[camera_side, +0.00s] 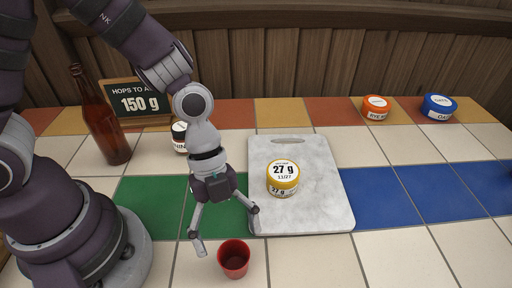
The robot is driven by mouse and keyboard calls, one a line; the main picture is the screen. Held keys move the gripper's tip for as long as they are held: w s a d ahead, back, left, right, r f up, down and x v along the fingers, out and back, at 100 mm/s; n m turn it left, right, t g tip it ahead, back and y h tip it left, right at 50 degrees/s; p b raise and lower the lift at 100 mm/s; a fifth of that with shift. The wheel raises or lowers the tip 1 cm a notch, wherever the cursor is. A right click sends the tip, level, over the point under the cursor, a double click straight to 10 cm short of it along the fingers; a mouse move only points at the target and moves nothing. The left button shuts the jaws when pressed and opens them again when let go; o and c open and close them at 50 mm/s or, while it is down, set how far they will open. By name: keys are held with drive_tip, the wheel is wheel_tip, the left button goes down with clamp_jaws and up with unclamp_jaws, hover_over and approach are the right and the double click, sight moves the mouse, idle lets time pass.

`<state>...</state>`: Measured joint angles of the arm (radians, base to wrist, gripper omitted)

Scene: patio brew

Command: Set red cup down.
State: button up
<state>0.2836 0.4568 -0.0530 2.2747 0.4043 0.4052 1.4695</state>
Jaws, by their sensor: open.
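The red cup (234,259) stands upright on the cream tiles near the front edge of the picture, just in front of the green tiles. It looks empty, with its dark red inside showing. My gripper (226,229) is open, with its fingers spread wide and pointing down. The fingertips are just behind and above the cup's rim in the picture, one to its left and one to its right. I cannot tell the exact gap between fingers and cup. Nothing is held.
A marble board (325,205) lies right of my gripper with a yellow "27 g" jar (283,178) on it. Orange (376,107) and blue (438,106) jars stand back right. Front right tiles are clear.

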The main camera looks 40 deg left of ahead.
drive_tip(key=w+a+r+n+t+y, duration=0.1)
drive_tip(key=a+r+n+t+y, duration=0.3)
drive_tip(key=a+r+n, duration=1.1)
drive_tip(key=n+t, duration=0.3)
drive_tip(key=n, duration=0.4)
drive_tip(key=shift+d+r, duration=0.1)
